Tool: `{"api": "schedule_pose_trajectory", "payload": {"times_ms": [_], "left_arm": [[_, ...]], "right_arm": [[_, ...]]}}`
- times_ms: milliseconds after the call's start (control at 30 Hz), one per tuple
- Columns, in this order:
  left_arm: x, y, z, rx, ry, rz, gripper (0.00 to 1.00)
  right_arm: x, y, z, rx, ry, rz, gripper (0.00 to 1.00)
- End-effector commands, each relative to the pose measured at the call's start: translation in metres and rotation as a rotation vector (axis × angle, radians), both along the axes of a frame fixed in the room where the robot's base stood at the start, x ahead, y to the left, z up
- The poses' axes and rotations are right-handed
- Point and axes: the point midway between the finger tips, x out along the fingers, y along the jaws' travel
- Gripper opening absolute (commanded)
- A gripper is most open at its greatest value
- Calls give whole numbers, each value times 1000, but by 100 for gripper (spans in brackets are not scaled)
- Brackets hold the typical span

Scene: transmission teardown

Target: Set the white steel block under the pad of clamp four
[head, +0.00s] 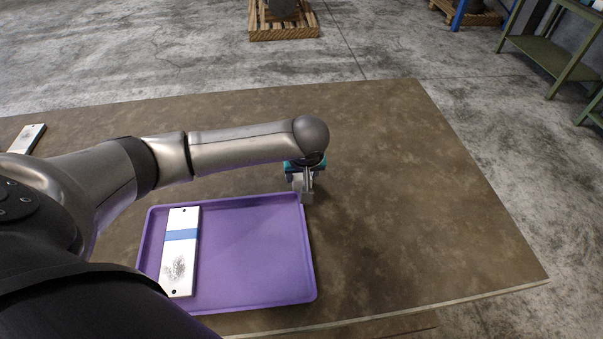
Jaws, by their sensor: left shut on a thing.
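My left gripper (304,190) points down at the far right corner of the purple tray (250,250). It is shut on a small pale block (298,184), which looks like the white steel block; it is small in view and partly hidden by the fingers. I cannot tell whether it touches the tray's rim or the table. Clamp four and its pad are not in view. My right gripper is not in view.
A white plate with a blue band (182,234) lies in the tray's left side. Another white plate (27,138) lies at the table's far left. The brown table (420,200) is clear to the right. A wooden pallet (283,30) stands on the floor beyond.

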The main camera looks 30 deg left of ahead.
Motion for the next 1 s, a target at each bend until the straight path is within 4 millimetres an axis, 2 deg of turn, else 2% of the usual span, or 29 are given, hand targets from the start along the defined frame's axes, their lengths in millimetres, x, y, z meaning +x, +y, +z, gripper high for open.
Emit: {"api": "schedule_pose_trajectory", "payload": {"times_ms": [33,67,300,667,767,1000], "left_arm": [[1,0,0,-1,-4,0,0],[0,0,-2,-1,1,0,59],[0,0,-1,0,1,0,86],[-1,-1,6,0,0,0,86],[-5,-4,17,-2,0,-1,86],[-19,-15,61,-2,-1,-2,86]], "right_arm": [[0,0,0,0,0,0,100],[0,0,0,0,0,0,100],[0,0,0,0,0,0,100],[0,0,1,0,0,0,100],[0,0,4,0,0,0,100],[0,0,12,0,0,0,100]]}}
